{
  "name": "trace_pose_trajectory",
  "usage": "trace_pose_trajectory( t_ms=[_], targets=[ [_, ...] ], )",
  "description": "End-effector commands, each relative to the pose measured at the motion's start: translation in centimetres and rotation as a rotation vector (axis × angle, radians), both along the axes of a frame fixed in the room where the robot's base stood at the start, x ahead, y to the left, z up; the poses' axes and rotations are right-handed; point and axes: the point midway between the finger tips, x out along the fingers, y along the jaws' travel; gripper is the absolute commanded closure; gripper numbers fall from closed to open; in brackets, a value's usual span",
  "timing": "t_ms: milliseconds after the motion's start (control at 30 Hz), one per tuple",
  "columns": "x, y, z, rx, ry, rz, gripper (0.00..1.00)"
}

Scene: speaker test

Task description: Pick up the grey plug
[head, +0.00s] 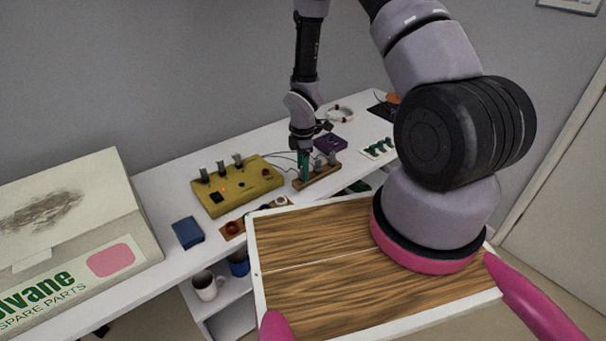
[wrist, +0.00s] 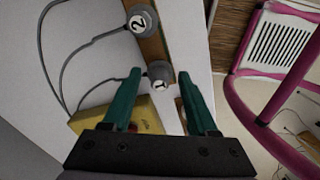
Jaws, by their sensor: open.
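A grey plug marked 1 (wrist: 160,71) stands in a wooden rack (wrist: 154,47) and shows between my fingertips in the wrist view. A second grey plug marked 2 (wrist: 141,22) stands further along the rack, with a grey cable. My gripper (wrist: 160,76) has two teal fingers, open, one on each side of plug 1; I cannot tell whether they touch it. In the head view my gripper (head: 304,168) points down at the left end of the rack (head: 322,175). Grey plugs (head: 319,165) show to its right; the plug at my fingers is hidden there.
A yellow box (head: 238,188) with grey upright pieces stands left of the rack, with cables between. A blue block (head: 187,232), a purple box (head: 330,143) and a large carton (head: 75,235) share the white table (head: 160,184). A mug (head: 206,286) sits below.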

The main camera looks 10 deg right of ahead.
Motion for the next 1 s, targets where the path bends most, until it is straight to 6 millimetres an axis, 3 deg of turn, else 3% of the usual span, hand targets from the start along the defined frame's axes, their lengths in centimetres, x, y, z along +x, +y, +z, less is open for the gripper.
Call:
trace_pose_trajectory(
  t_ms=[100,333,400,500,800,1000],
  targets=[
    [0.0,-0.1,-0.9,-0.001,0.0,-0.001,0.41],
    [0.1,-0.1,-1.0,-0.001,-0.001,-0.001,0.41],
    [0.1,-0.1,-1.0,-0.001,-0.001,-0.001,0.68],
    [0.0,-0.1,-0.9,-0.001,-0.001,-0.001,1.0],
    [0.1,0.0,-0.8,0.0,-0.001,-0.001,1.0],
    [0.1,0.0,1.0,0.001,-0.004,-0.002,1.0]
  ],
)
